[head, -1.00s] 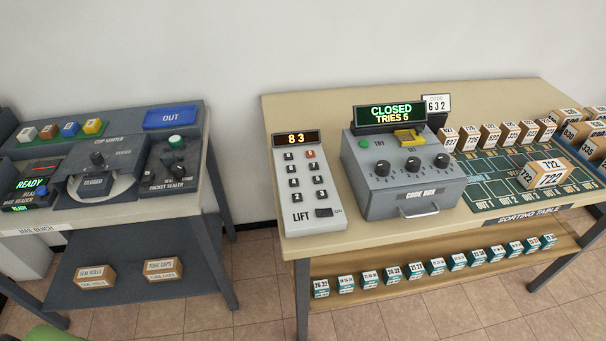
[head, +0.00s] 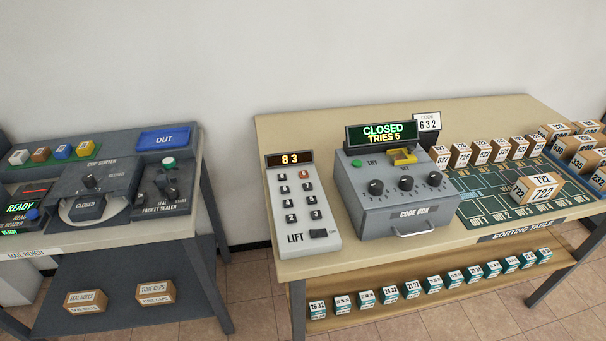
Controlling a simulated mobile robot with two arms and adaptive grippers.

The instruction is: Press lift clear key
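The white lift panel (head: 325,229) stands at the left end of the sorting table, its display (head: 290,159) reading 83. It carries two columns of small keys. Most keys are dark; one key at the top right (head: 303,174) is orange-red, and its marking is too small to read. A larger dark switch (head: 318,233) sits at the bottom right, beside the word LIFT. Neither of my grippers shows in the head view.
Right of the lift panel stands the grey code box (head: 385,222), showing CLOSED, TRIES 5. Several numbered boxes stand on the sorting table (head: 470,112). A dark mail bench (head: 100,269) stands at the left, with a floor gap between the two.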

